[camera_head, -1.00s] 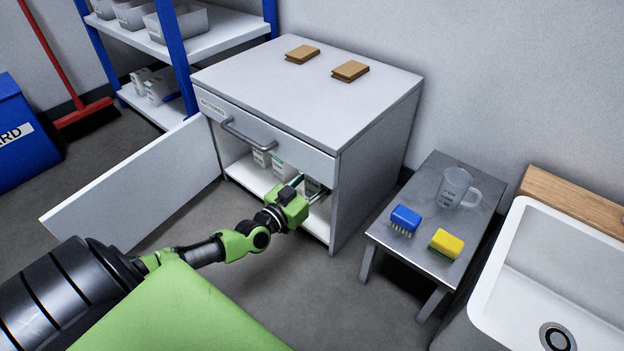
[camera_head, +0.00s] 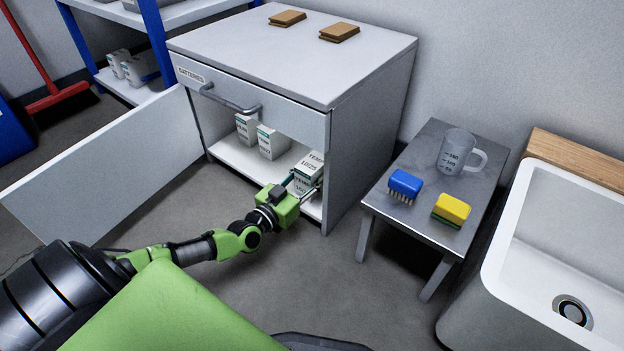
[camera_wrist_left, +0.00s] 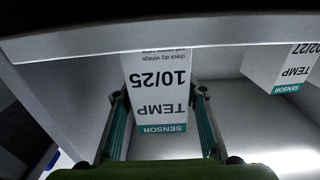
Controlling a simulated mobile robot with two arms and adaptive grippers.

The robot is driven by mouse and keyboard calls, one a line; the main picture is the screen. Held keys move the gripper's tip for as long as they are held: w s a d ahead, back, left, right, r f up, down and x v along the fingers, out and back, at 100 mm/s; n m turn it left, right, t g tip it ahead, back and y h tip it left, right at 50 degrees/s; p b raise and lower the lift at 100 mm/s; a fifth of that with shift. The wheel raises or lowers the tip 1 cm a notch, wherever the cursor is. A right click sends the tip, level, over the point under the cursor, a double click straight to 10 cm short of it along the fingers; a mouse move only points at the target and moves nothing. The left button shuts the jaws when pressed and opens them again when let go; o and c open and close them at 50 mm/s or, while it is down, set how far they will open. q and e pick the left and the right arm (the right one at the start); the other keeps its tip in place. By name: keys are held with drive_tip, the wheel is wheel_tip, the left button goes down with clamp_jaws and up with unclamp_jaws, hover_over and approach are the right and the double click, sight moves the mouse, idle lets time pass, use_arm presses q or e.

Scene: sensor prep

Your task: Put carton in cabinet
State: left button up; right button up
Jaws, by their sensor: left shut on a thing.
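My left gripper (camera_head: 305,186) is shut on a white carton (camera_head: 308,170), at the right side of the cabinet's lower opening. In the left wrist view the fingers (camera_wrist_left: 158,100) stand on both sides of the carton (camera_wrist_left: 160,75), which reads "SENSOR TEMP 10/25" upside down. The white cabinet (camera_head: 347,165) has its lower door (camera_head: 110,170) swung wide open to the left. Two similar cartons (camera_head: 270,142) (camera_head: 246,128) stand inside, left of the held one. I cannot tell whether the held carton touches the shelf. My right gripper is not in view.
Two brown pads (camera_head: 339,32) (camera_head: 287,17) lie on the cabinet top. A metal side table (camera_head: 430,225) at right holds a jug (camera_head: 455,152), a blue brush (camera_head: 405,184) and a yellow sponge (camera_head: 452,208). A sink (camera_head: 540,270) stands beyond it. Floor before the cabinet is clear.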

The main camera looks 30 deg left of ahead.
use_arm(q)
drive_tip(key=o, duration=1.2)
drive_tip(key=shift+s+r, duration=0.15)
drive_tip(key=s+p, duration=0.2)
drive_tip(key=s, duration=0.2)
drive_tip(key=s+p, duration=0.2)
drive_tip(key=s, duration=0.1)
drive_tip(key=s+a+p, duration=0.1)
drive_tip(key=s+p, duration=0.2)
drive_tip(key=s, duration=0.1)
drive_tip(key=shift+s, duration=0.35)
drive_tip(key=shift+s, duration=0.1)
